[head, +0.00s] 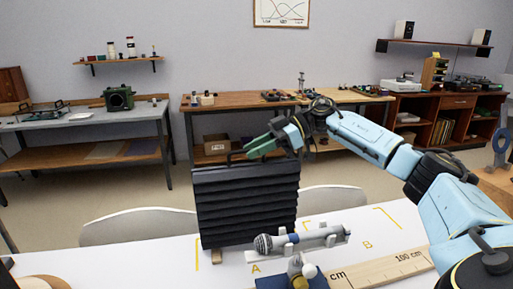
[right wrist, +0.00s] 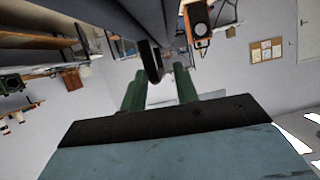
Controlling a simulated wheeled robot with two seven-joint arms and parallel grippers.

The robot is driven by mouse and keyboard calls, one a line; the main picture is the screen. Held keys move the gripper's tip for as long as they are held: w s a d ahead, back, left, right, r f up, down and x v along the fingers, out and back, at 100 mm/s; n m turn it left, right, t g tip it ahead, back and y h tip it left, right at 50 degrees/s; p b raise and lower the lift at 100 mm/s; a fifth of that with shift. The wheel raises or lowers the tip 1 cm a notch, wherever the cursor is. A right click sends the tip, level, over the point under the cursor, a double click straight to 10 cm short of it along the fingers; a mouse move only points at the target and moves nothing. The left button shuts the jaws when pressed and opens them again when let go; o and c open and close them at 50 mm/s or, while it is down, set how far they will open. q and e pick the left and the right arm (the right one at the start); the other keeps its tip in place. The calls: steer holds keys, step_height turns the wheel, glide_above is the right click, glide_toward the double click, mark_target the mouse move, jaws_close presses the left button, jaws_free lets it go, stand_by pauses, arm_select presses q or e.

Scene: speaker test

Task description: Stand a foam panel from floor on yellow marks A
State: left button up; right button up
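A dark ribbed foam panel (head: 245,205) stands upright on the white table at the yellow marks A (head: 256,268). A wooden foot shows under its left end, and a handle (head: 238,156) is on its top edge. My right gripper (head: 262,148) is just above the panel's top, beside the handle. In the right wrist view its green fingers (right wrist: 160,88) are apart, with a dark rounded part (right wrist: 151,62) near their tips and gaps visible around it. Whether the fingers still touch the handle is hard to tell. My left gripper is not in view.
A microphone (head: 300,240) lies in a stand in front of the panel, to its right. A wooden ruler (head: 385,266) lies near the front of the table. Marks B (head: 367,245) are to the right. Chairs (head: 140,228) and workbenches (head: 265,102) stand behind.

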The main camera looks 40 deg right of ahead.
stand_by(0.3)
